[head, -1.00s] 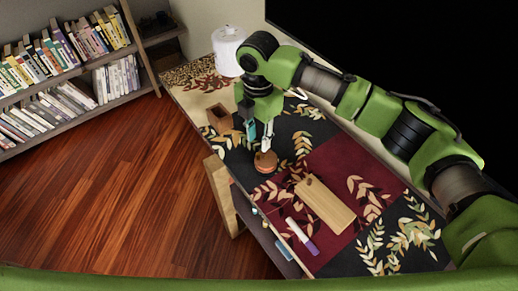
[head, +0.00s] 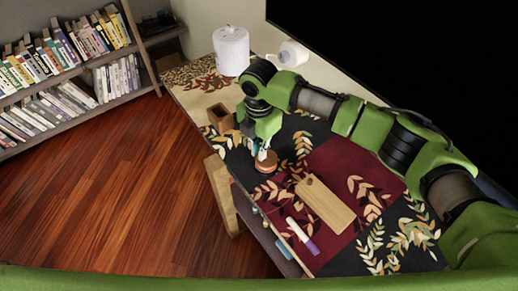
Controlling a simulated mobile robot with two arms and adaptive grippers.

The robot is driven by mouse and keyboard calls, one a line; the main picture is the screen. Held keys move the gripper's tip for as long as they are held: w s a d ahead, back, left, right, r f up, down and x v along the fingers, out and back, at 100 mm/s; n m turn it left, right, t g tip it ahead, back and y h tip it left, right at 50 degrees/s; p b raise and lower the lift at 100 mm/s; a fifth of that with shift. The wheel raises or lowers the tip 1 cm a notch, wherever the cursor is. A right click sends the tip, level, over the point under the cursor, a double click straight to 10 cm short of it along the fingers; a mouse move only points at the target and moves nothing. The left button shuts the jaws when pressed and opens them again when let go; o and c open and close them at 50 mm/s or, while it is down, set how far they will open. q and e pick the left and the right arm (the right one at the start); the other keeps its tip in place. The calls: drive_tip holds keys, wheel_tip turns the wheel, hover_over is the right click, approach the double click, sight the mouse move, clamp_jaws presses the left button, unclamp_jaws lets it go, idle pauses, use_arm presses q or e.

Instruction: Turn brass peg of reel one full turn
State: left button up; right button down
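The reel (head: 266,165), a small round reddish-brown wooden piece, sits on the dark leaf-patterned part of the table cover. Its brass peg is too small and too covered by the gripper to make out. My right gripper (head: 263,150) points down with its fingertips right at the reel's top. A teal finger part and a pale fingertip show there. I cannot tell whether the fingers are closed on the peg or only beside it. My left gripper is not in view.
A wooden board (head: 325,205) and a white-and-purple marker (head: 302,236) lie in front of the reel. An open wooden box (head: 221,118) stands behind left. A white cylinder (head: 231,50) and a white rounded object (head: 292,53) are at the back. Bookshelves (head: 70,75) stand at left.

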sight(269, 152)
drive_tip(key=shift+w+r+m+p, duration=0.1)
drive_tip(key=shift+r+m+p, duration=0.1)
drive_tip(key=shift+m+p, duration=0.55)
drive_tip(key=m+p, duration=0.1)
drive_tip(key=p, duration=0.1)
drive_tip(key=m+p, duration=0.2)
drive_tip(key=shift+w, duration=0.25)
drive_tip(key=m+p, duration=0.2)
drive_tip(key=shift+w+d+m, duration=0.15)
drive_tip(key=shift+w+m, duration=0.1)
drive_tip(key=shift+m, duration=0.1)
drive_tip(key=m+p, duration=0.3)
drive_tip(key=shift+w+d+m, duration=0.25)
drive_tip(key=shift+w+m, duration=0.05)
drive_tip(key=m+p, duration=0.2)
drive_tip(key=m, duration=0.1)
drive_tip(key=d+m+p, duration=0.1)
drive_tip(key=m+p, duration=0.1)
drive_tip(key=m, duration=0.1)
drive_tip(key=shift+w, duration=0.2)
drive_tip(key=m+p, duration=0.1)
drive_tip(key=m, duration=0.1)
drive_tip(key=m+p, duration=0.1)
drive_tip(key=m, duration=0.1)
drive_tip(key=shift+d+m+p, duration=0.3)
drive_tip(key=shift+d, duration=0.1)
drive_tip(key=shift+d+f+m+p, duration=0.2)
drive_tip(key=shift+m+p, duration=0.35)
drive_tip(key=shift+m, duration=0.65)
